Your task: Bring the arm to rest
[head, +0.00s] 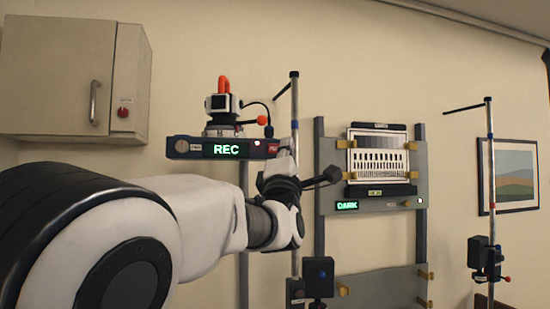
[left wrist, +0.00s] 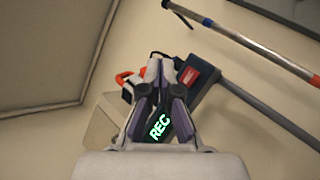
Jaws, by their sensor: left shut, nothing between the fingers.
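My left arm comes in from the left in the head view and reaches across the middle. Its wrist end overlaps the area just below and right of a recorder box with a lit green REC display (head: 228,149). In the left wrist view my left gripper (left wrist: 161,65) is shut and its fingers come together with nothing between them. The REC box (left wrist: 160,126) shows behind and between the fingers there, tilted in the picture. I cannot tell how far the fingertips are from it. My right gripper is not in view.
A small camera unit (head: 222,106) with an orange top sits on the REC box. A thin pole (head: 294,110) stands beside it. At right are a panel (head: 328,190) with a DARK display, another pole (head: 490,170) and a framed picture (head: 515,177). A wall cabinet (head: 60,75) hangs upper left.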

